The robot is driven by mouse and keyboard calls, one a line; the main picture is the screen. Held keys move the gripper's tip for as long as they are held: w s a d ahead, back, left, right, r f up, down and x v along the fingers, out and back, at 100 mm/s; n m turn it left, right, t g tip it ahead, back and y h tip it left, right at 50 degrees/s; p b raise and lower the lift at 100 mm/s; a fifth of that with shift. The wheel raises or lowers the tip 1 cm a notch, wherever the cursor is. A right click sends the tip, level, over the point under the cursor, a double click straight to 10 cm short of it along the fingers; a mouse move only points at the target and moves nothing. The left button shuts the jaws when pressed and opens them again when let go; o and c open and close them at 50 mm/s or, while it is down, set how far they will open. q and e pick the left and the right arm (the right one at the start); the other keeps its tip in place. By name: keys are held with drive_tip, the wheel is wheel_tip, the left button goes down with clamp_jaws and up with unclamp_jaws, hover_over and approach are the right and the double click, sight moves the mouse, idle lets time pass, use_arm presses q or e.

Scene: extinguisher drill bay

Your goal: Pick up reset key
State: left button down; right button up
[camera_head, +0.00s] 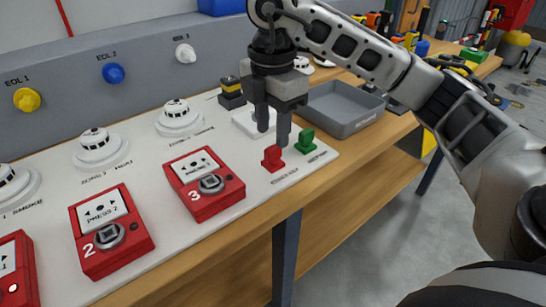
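A small red key-like piece (272,160) stands upright on the white panel, near its front right corner. A similar green piece (306,142) stands just to its right. The label in front of them is too small to read surely. My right gripper (273,137) points down just above the red piece, with its fingers apart and nothing seen between them. I cannot tell whether the right fingertip touches the red piece. My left gripper is not in view.
Red call-point boxes (205,184) and white round detectors (179,117) stand on the panel to the left. A grey tray (341,112) lies behind and right of the gripper. The wooden bench edge (300,192) runs along the front, with open floor beyond it.

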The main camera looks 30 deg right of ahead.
sight(273, 148)
wheel_tip(273, 148, down, 5)
drive_tip(key=shift+s+r, duration=0.1)
clamp_jaws()
